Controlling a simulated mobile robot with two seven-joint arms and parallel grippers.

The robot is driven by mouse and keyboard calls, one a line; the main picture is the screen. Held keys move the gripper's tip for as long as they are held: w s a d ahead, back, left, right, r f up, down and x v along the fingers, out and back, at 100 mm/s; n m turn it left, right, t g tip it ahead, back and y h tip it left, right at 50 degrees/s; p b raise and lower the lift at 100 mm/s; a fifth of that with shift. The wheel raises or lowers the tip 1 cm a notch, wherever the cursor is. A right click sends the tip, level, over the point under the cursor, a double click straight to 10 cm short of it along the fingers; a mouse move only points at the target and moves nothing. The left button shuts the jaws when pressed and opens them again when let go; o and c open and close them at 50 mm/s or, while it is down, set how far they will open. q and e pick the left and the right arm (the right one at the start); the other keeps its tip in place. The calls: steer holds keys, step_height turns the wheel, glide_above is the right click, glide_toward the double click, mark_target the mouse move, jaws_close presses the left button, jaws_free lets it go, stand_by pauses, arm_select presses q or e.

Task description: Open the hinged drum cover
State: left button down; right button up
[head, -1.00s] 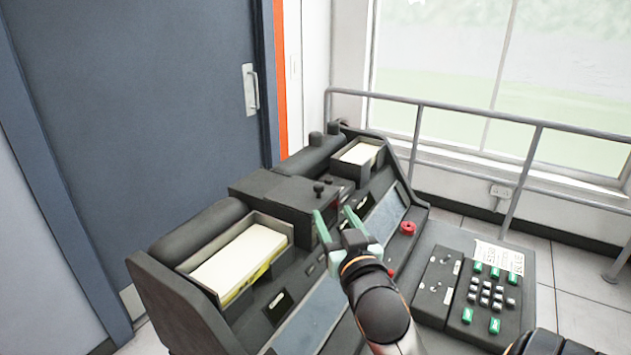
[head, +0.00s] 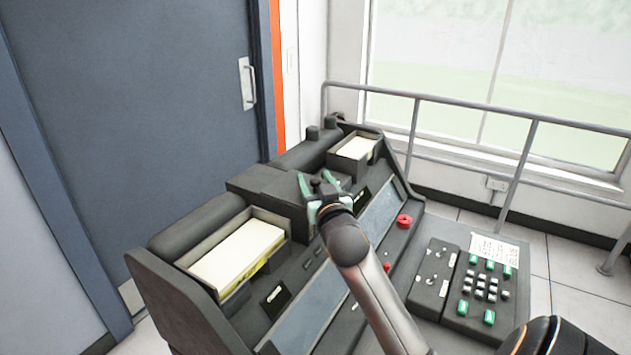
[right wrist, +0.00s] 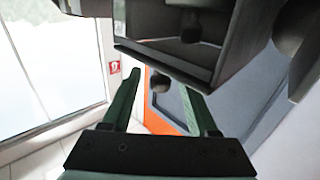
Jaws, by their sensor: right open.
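The punch card machine (head: 190,240) stands in the middle of the head view. The dark boxy cover (head: 262,182) sits at its centre, between two card trays, and looks shut. A small dark knob (head: 315,185) stands at the cover's right end. My right gripper (head: 318,180) is open, its green fingers on either side of the knob; I cannot tell whether they touch it. In the right wrist view a round dark knob (right wrist: 160,82) shows between the open fingers, with a dark box edge above. My right arm hides part of the machine's front. My left gripper is not in view.
A card tray (head: 283,225) holds cream cards at the left, and a smaller tray (head: 376,148) stands behind. A red knob (head: 404,221) and a keypad (head: 485,287) are at the right. A grey railing (head: 470,108) runs behind the machine, before the window.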

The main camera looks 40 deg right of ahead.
steer(key=shift+c, duration=0.4)
jaws_close()
stand_by(0.9)
